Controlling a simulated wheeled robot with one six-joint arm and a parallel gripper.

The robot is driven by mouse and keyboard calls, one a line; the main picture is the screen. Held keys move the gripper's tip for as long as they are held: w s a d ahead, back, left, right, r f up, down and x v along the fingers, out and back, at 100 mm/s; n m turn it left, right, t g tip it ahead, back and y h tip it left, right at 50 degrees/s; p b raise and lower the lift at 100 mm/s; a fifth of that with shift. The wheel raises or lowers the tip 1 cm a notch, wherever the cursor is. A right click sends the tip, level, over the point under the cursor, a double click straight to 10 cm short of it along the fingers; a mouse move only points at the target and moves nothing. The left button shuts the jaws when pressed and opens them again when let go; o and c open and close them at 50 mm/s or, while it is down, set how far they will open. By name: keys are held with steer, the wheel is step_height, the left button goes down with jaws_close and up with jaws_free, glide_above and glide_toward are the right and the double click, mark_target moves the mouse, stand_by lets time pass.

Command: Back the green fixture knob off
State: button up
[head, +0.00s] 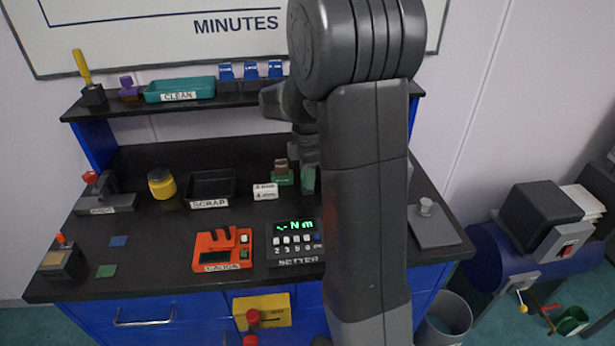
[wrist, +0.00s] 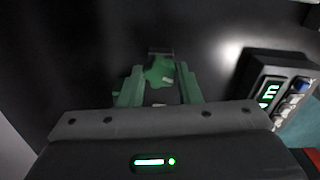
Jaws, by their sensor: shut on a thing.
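The green fixture knob (wrist: 160,72) shows in the wrist view as a lobed green piece between my gripper's two green fingers. My gripper (wrist: 160,82) is shut on it. A small pale mark shows on the knob's face, and a dark grey part shows just behind it. In the head view, my gripper (head: 308,180) points down at the back of the bench, just right of a small green block with a brown top (head: 282,176). My arm hides the bench right behind it, and the knob cannot be made out there.
The setter box (head: 295,243) with a lit display stands in front of my gripper; it also shows in the wrist view (wrist: 280,88). A white block (head: 265,191), the black scrap tray (head: 211,187) and the red gauge (head: 222,249) are to the left.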

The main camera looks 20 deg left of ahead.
steer(key=n, duration=0.4)
steer(key=shift+n+p, duration=0.3)
steer(key=o, duration=0.8)
steer(key=shift+o, duration=0.2)
